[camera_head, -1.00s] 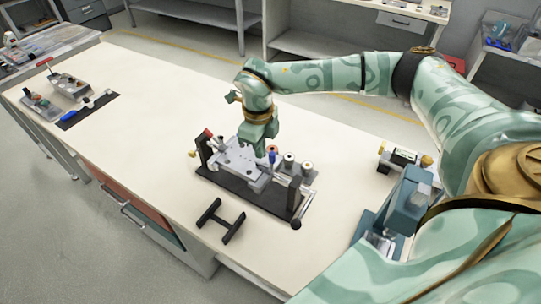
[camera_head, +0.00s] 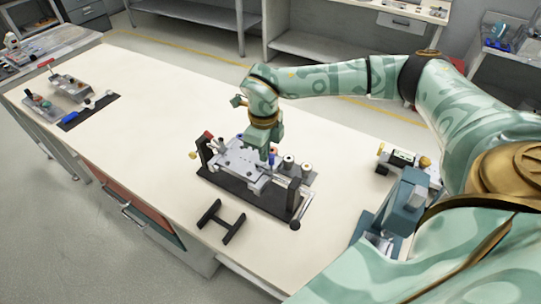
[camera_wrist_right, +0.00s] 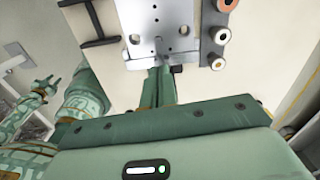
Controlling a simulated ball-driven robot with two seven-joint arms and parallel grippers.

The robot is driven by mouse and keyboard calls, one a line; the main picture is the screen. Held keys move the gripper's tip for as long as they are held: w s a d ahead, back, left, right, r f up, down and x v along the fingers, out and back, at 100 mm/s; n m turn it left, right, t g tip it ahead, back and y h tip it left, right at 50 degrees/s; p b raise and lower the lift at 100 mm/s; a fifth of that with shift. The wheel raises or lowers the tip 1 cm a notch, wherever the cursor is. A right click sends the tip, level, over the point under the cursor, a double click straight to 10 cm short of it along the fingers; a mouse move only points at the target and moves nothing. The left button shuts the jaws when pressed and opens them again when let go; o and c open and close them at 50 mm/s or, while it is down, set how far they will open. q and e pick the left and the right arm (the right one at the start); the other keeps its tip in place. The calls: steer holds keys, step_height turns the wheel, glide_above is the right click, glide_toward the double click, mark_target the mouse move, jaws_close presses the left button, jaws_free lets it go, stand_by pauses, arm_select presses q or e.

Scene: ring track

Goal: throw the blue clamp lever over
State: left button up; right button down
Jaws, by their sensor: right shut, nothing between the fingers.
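The clamp fixture, a grey plate on a black base (camera_head: 225,180), stands near the middle of the bench. It also shows in the wrist view, with its grey plate (camera_wrist_right: 160,32) ahead of the fingers. The blue clamp lever (camera_head: 271,159) is at the plate's right part, mostly hidden by my right gripper. My right gripper (camera_head: 267,155) points down right at the lever, its fingers shut with nothing between them. In the wrist view the closed fingers (camera_wrist_right: 159,72) reach the plate's near edge; contact with the lever cannot be told. My left gripper (camera_wrist_right: 42,87) shows small at the left.
A black H-shaped stand (camera_head: 221,220) lies in front of the fixture. Round posts (camera_head: 288,162) stand to its right. A blue-grey device (camera_head: 405,205) is at the bench's right end. Tools lie on a dark mat (camera_head: 88,112) at the left. The bench between is clear.

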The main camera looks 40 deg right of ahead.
steer(key=shift+s+d+p, duration=0.4)
steer(key=shift+s+p, duration=0.1)
steer(key=shift+s, duration=0.25)
steer(key=shift+s+d+p, duration=0.35)
steer(key=shift+s+p, duration=0.15)
steer(key=shift+s, duration=0.2)
steer(key=shift+s+d+p, duration=0.4)
steer(key=shift+s+p, duration=0.1)
steer(key=shift+s, duration=0.5)
steer(key=shift+s+f, duration=0.1)
steer(key=shift+f, duration=0.05)
step_height(320, 180, up, 7)
steer(key=p, duration=0.6)
steer(key=shift+d+p, duration=0.15)
steer(key=shift+p, duration=0.25)
